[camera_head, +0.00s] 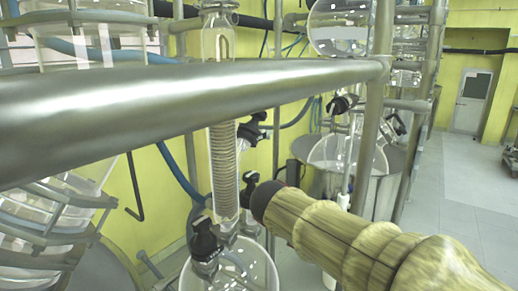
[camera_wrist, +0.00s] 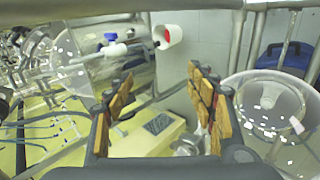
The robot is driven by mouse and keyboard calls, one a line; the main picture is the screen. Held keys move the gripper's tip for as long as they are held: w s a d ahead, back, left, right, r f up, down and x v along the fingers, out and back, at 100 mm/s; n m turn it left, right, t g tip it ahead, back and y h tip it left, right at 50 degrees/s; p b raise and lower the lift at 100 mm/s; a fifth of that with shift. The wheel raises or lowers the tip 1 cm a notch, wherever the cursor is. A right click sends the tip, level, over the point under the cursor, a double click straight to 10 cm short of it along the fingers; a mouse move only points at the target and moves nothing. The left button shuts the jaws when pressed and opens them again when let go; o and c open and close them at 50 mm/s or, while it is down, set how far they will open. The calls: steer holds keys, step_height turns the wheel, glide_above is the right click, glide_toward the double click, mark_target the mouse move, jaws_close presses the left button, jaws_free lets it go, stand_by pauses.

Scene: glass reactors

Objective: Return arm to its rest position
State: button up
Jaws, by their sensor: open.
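In the wrist view, my gripper (camera_wrist: 161,98) is open, with a wide gap between its two tan-padded fingers. Nothing is held between them. A white valve piece with a red end (camera_wrist: 168,36) shows beyond and above the fingers. A round clear glass vessel (camera_wrist: 240,88) stands to the right, close beside the right finger in the picture; I cannot tell whether they touch. In the head view, a ribbed olive-yellow arm section of mine reaches in from the lower right toward the glass column. The gripper's fingers cannot be made out there.
A thick steel rail (camera_head: 200,88) crosses the head view in front. A glass coil column (camera_head: 223,170) stands behind it above a round flask (camera_head: 262,272). A glass vessel (camera_head: 345,152) stands to the right. Open floor (camera_head: 470,185) lies at far right.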

steer(key=s+d+f+m+y, duration=0.1)
steer(key=s+f+m, duration=0.1)
steer(key=s, duration=0.7)
steer(key=s+d+f+m+g+y, duration=0.1)
steer(key=s+m, duration=0.4)
steer(key=s, duration=0.5)
steer(key=s+d+f+m+y, duration=0.3)
steer(key=s+f, duration=0.2)
steer(key=s, duration=0.5)
steer(key=shift+s+d+g, duration=0.2)
steer(key=shift+g, duration=0.1)
